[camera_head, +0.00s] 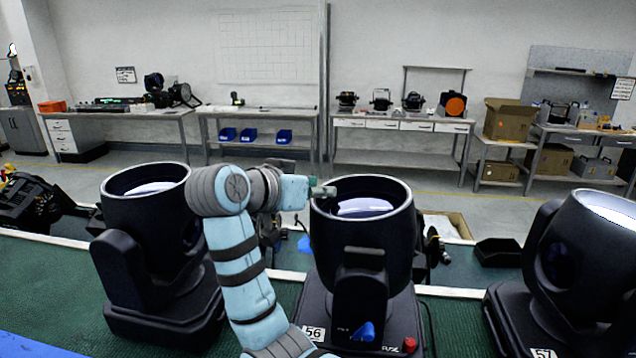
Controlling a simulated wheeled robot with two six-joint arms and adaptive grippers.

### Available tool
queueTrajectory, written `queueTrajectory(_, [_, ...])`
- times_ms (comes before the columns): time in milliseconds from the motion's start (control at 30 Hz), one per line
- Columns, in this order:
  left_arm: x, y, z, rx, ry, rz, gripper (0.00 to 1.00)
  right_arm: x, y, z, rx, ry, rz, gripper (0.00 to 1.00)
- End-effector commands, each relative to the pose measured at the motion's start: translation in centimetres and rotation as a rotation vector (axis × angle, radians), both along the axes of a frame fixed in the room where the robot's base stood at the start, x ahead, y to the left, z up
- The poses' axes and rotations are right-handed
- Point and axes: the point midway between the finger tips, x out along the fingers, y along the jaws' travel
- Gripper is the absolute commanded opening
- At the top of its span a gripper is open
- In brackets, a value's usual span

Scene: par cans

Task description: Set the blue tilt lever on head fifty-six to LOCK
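Head fifty-six (362,245) is the black moving-light head in the middle, with its lens facing up and a "56" label (313,333) on its base. A small blue lever (364,331) sits low on the front of its yoke arm; I cannot read any LOCK marking or tell its setting. My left arm rises from the bottom, left of the head, and bends right. My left gripper (322,192) is beside the upper left rim of the head, well above the blue lever. Its fingers are too small to read, and it may overlap the rim. My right gripper is not in view.
A similar head (150,230) stands to the left and head fifty-seven (585,260) to the right, on a green bench mat (455,325). A red knob (409,345) sits right of the blue lever. A black tray (498,252) lies behind. Workbenches line the far wall.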

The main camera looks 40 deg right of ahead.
Motion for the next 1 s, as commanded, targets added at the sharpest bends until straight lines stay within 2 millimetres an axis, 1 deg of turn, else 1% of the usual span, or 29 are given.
queueTrajectory(100, [-0.03,-0.02,0.11,0.0,0.001,0.0,0.28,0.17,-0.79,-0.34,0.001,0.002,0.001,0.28])
queueTrajectory(367, [-0.09,-0.03,0.08,0.0,0.002,0.0,0.28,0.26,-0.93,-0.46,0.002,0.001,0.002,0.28])
queueTrajectory(533, [-0.12,-0.03,0.08,-0.001,0.002,0.0,0.28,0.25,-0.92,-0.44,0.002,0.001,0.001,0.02])
queueTrajectory(567, [-0.13,-0.03,0.07,-0.001,0.003,0.0,0.28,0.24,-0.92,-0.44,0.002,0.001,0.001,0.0])
queueTrajectory(867, [-0.15,-0.05,0.09,-0.001,0.003,0.0,0.28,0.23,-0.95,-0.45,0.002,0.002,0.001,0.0])
queueTrajectory(1000, [0.12,-0.05,0.36,-0.001,-0.002,0.0,0.28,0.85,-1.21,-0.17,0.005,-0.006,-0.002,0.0])
